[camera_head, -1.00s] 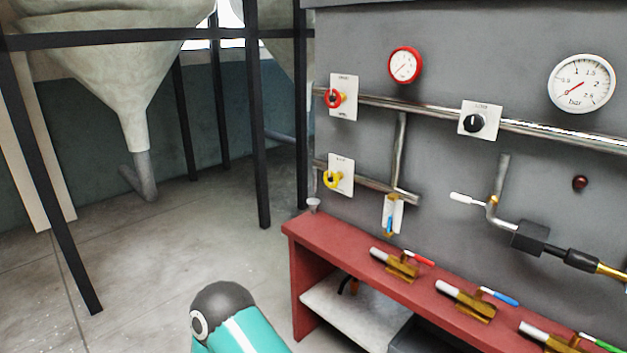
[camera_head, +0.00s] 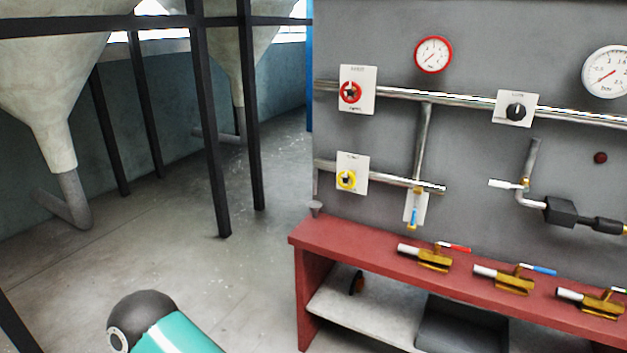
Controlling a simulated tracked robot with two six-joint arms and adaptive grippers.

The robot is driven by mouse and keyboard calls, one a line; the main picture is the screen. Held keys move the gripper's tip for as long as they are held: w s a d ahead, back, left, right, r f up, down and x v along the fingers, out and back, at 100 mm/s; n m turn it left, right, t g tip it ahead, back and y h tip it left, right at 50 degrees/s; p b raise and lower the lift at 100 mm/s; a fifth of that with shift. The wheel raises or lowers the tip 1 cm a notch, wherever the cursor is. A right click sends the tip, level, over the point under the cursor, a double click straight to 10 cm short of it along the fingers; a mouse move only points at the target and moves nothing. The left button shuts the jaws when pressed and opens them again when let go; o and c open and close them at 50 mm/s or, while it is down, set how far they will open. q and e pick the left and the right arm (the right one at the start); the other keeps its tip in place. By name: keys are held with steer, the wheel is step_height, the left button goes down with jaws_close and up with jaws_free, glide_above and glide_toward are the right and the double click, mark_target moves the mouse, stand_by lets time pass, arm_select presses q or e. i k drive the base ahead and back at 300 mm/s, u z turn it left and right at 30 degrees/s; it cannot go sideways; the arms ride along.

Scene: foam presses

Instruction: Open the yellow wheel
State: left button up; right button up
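The yellow wheel (camera_head: 346,179) is a small round knob with a dark centre on a white plate (camera_head: 361,160). The plate is on the grey panel, at the left end of the lower pipe. A red wheel (camera_head: 350,92) on a similar plate sits above it. One of my teal arms with a dark rounded end (camera_head: 142,309) shows at the bottom left, well below and left of the yellow wheel. Neither gripper shows in the view, and nothing touches the wheel.
A red bench (camera_head: 375,245) with several brass valves runs along the panel's foot. A red-rimmed gauge (camera_head: 433,55) and a black knob (camera_head: 516,112) are on the panel. Black posts (camera_head: 214,150) and hoppers (camera_head: 50,95) stand left. The floor (camera_head: 255,255) left of the bench is clear.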

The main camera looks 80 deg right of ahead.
mark_target(346, 179)
steer(key=u, duration=0.1)
steer(key=i, duration=1)
steer(key=z, duration=1.6)
steer(key=i, duration=0.25)
steer(key=z, duration=2.55)
steer(key=k, duration=0.55)
steer(key=z, duration=0.35)
steer(key=i, duration=1.6)
steer(key=u, duration=0.4)
